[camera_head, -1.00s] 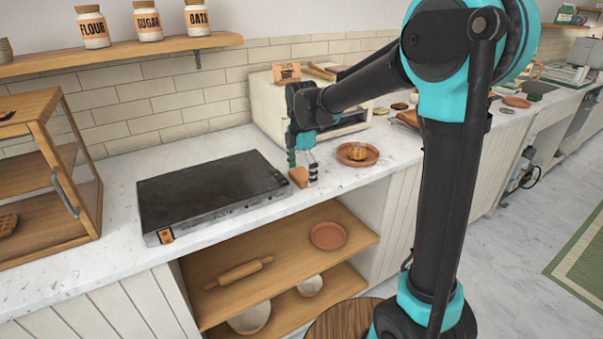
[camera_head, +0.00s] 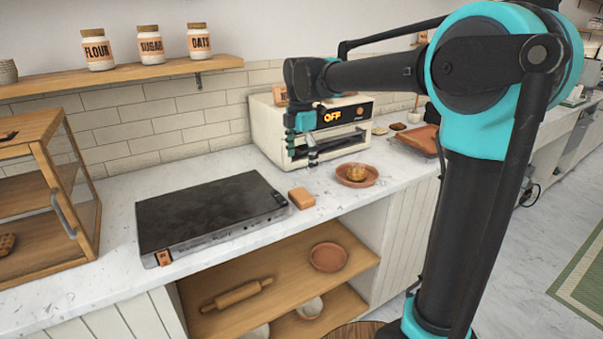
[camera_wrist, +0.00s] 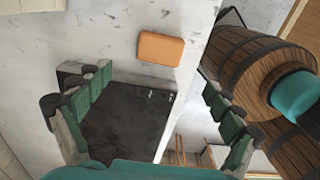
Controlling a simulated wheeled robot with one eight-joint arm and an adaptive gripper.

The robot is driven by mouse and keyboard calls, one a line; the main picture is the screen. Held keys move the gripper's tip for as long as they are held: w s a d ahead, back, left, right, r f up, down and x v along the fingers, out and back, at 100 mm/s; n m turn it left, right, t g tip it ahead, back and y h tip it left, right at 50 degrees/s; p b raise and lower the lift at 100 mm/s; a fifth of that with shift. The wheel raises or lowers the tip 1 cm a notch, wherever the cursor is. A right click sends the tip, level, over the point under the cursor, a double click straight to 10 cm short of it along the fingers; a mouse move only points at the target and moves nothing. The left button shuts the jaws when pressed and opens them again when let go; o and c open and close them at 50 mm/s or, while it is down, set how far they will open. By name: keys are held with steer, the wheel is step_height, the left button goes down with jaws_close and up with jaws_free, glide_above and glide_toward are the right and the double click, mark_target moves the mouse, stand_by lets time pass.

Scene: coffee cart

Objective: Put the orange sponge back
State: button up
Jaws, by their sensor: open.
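The orange sponge (camera_head: 301,198) lies flat on the white marble counter, just right of the black griddle (camera_head: 215,210). It also shows in the wrist view (camera_wrist: 161,48), flat on the counter near the counter's front edge. My gripper (camera_head: 312,158) is in the air above the counter, in front of the oven and higher than the sponge. In the wrist view its fingers (camera_wrist: 152,122) are spread wide with nothing between them. The sponge is apart from the fingers.
A cream oven (camera_head: 275,128) with an "OFF" display stands behind my gripper. A terracotta plate (camera_head: 372,179) with a pastry sits right of the sponge. A glass-fronted wooden cabinet (camera_head: 82,200) stands at the left. Open shelves (camera_head: 290,285) lie below the counter.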

steer(key=s+d+f+m, duration=0.1)
steer(key=d+f+m, duration=0.1)
steer(key=d, duration=0.1)
steer(key=s+d+f+m, duration=0.1)
steer(key=d+f+m, duration=0.1)
steer(key=d, duration=0.1)
steer(key=s+d+f+m+t, duration=0.1)
steer(key=d+f+m, duration=0.1)
steer(key=d+m, duration=0.1)
steer(key=shift+s+f, duration=0.1)
steer(key=s+d+f+m+t, duration=0.3)
steer(key=s+d+f+m, duration=1.1)
steer(key=s+f+m, duration=0.2)
steer(key=shift+d+m, duration=0.35)
steer(key=shift+m, duration=0.55)
